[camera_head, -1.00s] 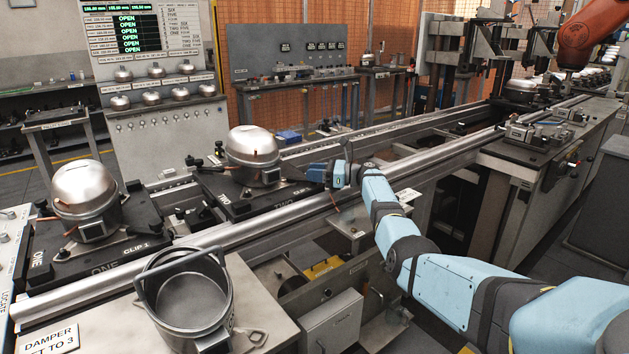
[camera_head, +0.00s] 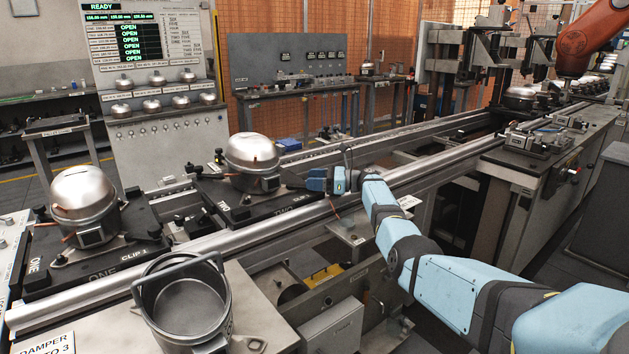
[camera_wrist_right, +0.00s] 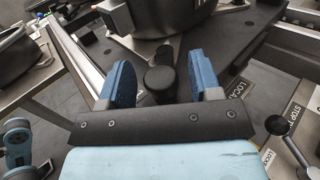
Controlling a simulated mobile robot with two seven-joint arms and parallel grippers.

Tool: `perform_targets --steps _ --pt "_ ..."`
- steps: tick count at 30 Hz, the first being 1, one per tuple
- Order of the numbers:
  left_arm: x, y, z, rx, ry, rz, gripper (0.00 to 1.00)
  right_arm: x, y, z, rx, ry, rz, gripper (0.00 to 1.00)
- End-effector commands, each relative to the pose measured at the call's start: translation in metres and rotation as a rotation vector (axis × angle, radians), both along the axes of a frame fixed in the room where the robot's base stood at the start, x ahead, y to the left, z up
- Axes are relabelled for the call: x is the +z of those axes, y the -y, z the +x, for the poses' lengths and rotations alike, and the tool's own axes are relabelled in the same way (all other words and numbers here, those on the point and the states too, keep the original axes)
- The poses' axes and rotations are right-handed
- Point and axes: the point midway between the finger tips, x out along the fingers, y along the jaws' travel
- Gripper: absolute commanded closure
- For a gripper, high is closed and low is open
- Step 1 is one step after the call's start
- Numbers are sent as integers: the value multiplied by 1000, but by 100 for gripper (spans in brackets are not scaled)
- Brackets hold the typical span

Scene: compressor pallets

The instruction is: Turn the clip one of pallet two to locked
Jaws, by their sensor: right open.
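Pallet two (camera_head: 222,212) is a dark plate on the rail, carrying a domed silver compressor (camera_head: 253,153). My right gripper (camera_head: 314,180) is at the pallet's right end, beside the compressor. In the right wrist view, its two blue fingers are open (camera_wrist_right: 161,76), one on each side of a round black knob (camera_wrist_right: 160,84) on a short arm. The knob appears to be the clip; I cannot read its number. I cannot tell whether the fingers touch it. A partly covered label beginning "LOC" (camera_wrist_right: 236,89) lies right of the fingers. My left gripper is not in view.
Pallet one (camera_head: 100,268) with another compressor (camera_head: 84,197) stands left. A metal pot (camera_head: 186,302) is in front. The rail (camera_head: 400,180) runs back right.

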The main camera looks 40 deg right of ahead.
Motion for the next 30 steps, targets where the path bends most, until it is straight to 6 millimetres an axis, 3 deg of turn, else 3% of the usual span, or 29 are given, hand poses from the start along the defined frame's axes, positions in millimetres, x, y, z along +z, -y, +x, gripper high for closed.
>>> perform_targets --steps 8,21,30 --pt "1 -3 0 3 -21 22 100 2 18 -15 -2 0 0 42" --pt "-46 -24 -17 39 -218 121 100 2 87 -77 -1 -1 -1 42" --pt "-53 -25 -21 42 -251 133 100 0 103 -92 0 0 0 42"
